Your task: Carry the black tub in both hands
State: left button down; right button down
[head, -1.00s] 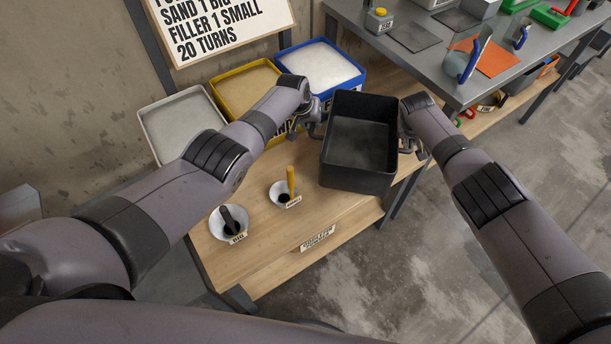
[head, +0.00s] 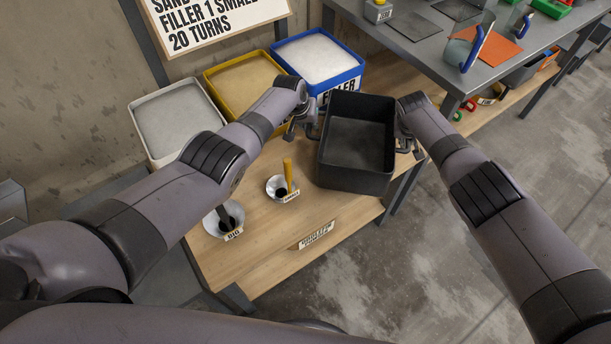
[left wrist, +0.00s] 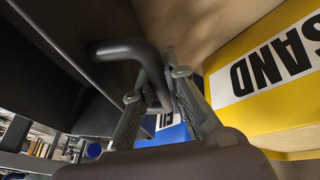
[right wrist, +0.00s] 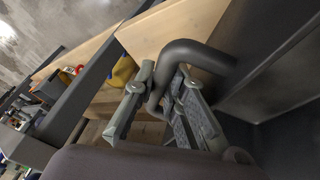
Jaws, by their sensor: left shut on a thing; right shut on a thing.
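The black tub (head: 357,172) is an open, empty-looking rectangular box between my two grippers in the head view. It appears upright, over the right end of the wooden bench. My left gripper (head: 308,130) is at its left side. In the left wrist view the fingers (left wrist: 155,95) are shut on the tub's dark bent handle (left wrist: 125,48). My right gripper (head: 408,145) is at its right side. In the right wrist view the fingers (right wrist: 170,100) are shut on the other handle (right wrist: 190,50). I cannot tell how far the tub is above the bench.
Grey, yellow (head: 243,85) and blue (head: 318,62) bins stand along the back of the wooden bench (head: 265,245). Two scoops in white bowls (head: 278,188) stand at its front. A grey metal table (head: 455,75) with tools is at the right. Concrete floor lies open in front.

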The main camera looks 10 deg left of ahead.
pick_arm(q)
jog(key=shift+f, duration=0.45)
pick_arm(e)
jog(key=shift+f, duration=0.35)
pick_arm(q)
jog(key=c, duration=1.6)
grip_release()
jog(key=shift+r, duration=0.1)
jog(key=shift+c, duration=0.2)
pick_arm(e)
jog(key=c, duration=1.6)
grip_release()
jog(key=shift+s, duration=0.1)
jog(key=shift+c, duration=0.2)
pick_arm(q)
jog(key=shift+r, duration=0.2)
pick_arm(e)
jog(key=shift+a, duration=0.1)
pick_arm(q)
jog(key=v, duration=0.7)
jog(key=shift+s+r, duration=0.2)
jog(key=shift+r, duration=0.05)
pick_arm(e)
jog(key=shift+v, duration=6)
pick_arm(q)
jog(key=shift+r, duration=0.1)
